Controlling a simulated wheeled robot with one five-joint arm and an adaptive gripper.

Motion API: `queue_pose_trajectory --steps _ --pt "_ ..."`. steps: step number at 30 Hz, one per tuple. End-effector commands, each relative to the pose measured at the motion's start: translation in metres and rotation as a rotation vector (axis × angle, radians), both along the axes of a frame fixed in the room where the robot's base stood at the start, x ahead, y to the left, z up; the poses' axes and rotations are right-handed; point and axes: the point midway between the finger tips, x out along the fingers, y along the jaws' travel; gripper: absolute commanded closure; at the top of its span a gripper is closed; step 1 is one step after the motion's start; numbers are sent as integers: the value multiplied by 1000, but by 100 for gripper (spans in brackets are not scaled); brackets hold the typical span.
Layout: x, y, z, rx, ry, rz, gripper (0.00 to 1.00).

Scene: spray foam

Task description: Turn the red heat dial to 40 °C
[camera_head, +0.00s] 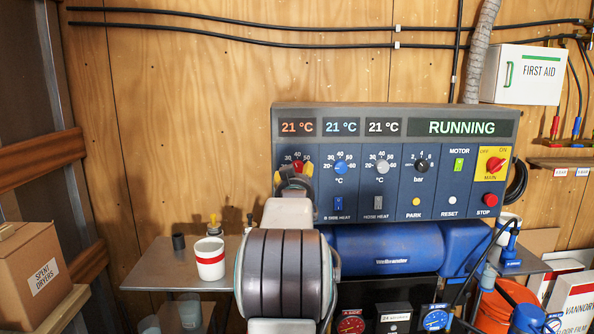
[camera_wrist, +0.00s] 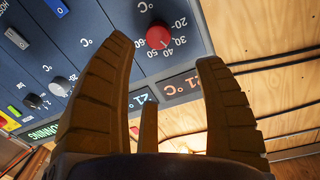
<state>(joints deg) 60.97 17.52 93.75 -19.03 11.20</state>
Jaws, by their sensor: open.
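The red heat dial (camera_head: 297,165) is at the upper left of the blue control panel, partly hidden by my gripper in the head view. My gripper (camera_wrist: 165,50) is open and empty. In the wrist view the dial appears between the two long fingertips, and a shorter finger stands lower between them. I cannot tell whether any finger touches the dial.
A blue dial (camera_head: 341,167), a grey dial (camera_head: 382,166) and a black bar dial (camera_head: 421,166) sit in a row to the right. Switches lie below. A red stop button (camera_head: 489,199) is at the far right. A white cup (camera_head: 210,258) stands on the left shelf.

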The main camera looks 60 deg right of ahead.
Motion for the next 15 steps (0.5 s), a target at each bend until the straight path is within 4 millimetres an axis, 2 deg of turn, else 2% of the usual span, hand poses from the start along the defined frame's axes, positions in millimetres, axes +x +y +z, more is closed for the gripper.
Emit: queue_pose_trajectory --steps 2,7,10,11,15 --pt "4 -8 2 33 19 -2 36" --pt "12 -25 -21 99 55 -3 36" --pt "18 -36 -34 124 -6 -9 36" --pt "19 -39 -35 126 -48 -11 36" --pt "20 -40 -18 124 -211 -13 36"
